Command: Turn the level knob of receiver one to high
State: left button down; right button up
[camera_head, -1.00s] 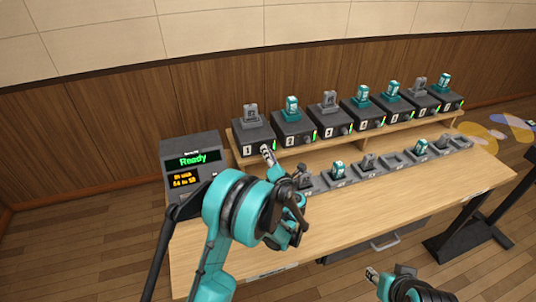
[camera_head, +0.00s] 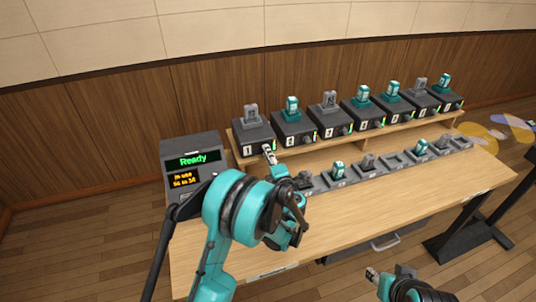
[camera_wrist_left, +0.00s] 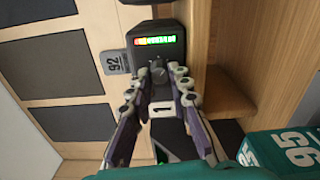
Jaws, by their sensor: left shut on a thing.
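Receiver one (camera_head: 250,146) is the dark box marked 1 at the left end of the raised shelf, with a grey numbered pack on top. In the left wrist view, its front (camera_wrist_left: 158,50) shows a lit bar from red to green. Its dark level knob (camera_wrist_left: 158,73) sits below the bar, between my fingertips. My left gripper (camera_head: 267,153) is shut on the knob; its fingers also show in the left wrist view (camera_wrist_left: 158,84). The knob's pointer direction cannot be read. My right gripper (camera_head: 372,273) is at the lower right, away from the receivers; its opening is unclear.
Several similar receivers (camera_head: 293,131) continue rightward along the shelf. A row of grey cradles (camera_head: 393,159), some holding packs, lies on the desk (camera_head: 400,205) below. A display box reading Ready (camera_head: 192,160) stands at the left. The front desk surface is largely clear.

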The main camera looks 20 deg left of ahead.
pick_arm(q)
jog(key=shift+f, duration=0.1)
jog(key=c, duration=1.4)
grip_release()
jog(key=shift+s+d, duration=0.1)
jog(key=v, duration=0.8)
